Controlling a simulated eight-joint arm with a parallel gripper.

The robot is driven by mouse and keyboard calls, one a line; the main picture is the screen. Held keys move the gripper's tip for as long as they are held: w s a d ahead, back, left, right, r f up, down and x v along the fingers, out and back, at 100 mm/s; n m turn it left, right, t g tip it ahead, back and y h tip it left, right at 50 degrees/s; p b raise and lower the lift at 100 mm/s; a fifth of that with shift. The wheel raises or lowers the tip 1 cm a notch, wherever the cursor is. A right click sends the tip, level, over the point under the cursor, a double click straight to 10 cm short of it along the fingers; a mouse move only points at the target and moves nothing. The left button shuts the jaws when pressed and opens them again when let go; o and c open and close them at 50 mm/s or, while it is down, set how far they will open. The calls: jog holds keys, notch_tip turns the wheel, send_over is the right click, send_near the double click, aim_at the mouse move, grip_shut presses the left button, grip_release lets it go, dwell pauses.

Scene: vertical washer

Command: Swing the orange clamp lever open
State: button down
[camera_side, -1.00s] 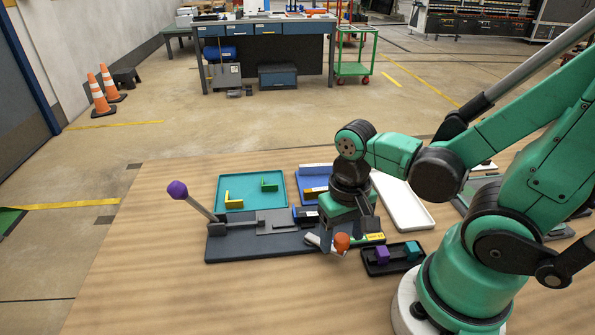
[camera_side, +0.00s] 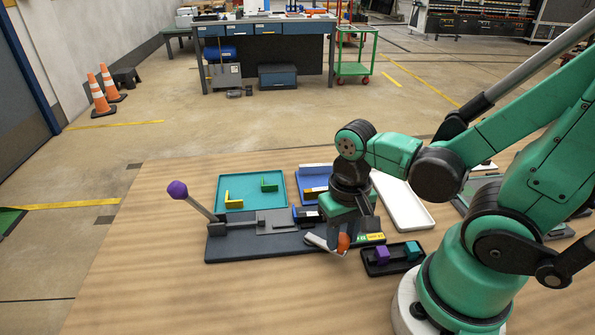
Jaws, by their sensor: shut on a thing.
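The orange clamp lever knob (camera_side: 344,241) is at the right end of the dark grey fixture plate (camera_side: 240,249). A pale lever bar (camera_side: 320,242) lies beside it, pointing to the left. My gripper (camera_side: 340,236) points down over the knob and is shut on the lever at its orange end. The fingers partly hide the knob and the bar.
A purple-knobbed lever (camera_side: 178,190) rises at the fixture's left end. A teal tray (camera_side: 222,180) with yellow and green pieces lies behind. A black tray (camera_side: 371,267) with purple and teal blocks sits right. A white tray (camera_side: 421,217) is behind it. The table's front left is clear.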

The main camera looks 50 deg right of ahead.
jog(key=shift+a, duration=0.1)
dwell(0.7)
jog(key=a+m, duration=0.1)
jog(key=m, duration=0.1)
jog(key=a+m, duration=0.1)
jog(key=m, duration=0.2)
jog(key=shift+w+a, duration=0.2)
jog(key=a+m, duration=0.1)
jog(key=m, duration=0.1)
jog(key=w+a+m, duration=0.1)
jog(key=m, duration=0.1)
jog(key=shift+w+m, duration=0.2)
jog(key=shift+m, duration=0.2)
jog(key=w+m, duration=0.1)
jog(key=m, duration=0.1)
jog(key=w+a+m, duration=0.1)
jog(key=m, duration=0.1)
jog(key=shift+m, duration=0.3)
jog(key=shift+w+a+m, duration=0.1)
jog(key=shift+w+m, duration=0.45)
jog(key=shift+m, duration=0.65)
jog(key=shift+w+a+m, duration=0.1)
jog(key=shift+w+m, duration=0.45)
jog(key=shift+m, duration=0.65)
jog(key=c, duration=0.5)
grip_release()
jog(key=shift+c, duration=0.2)
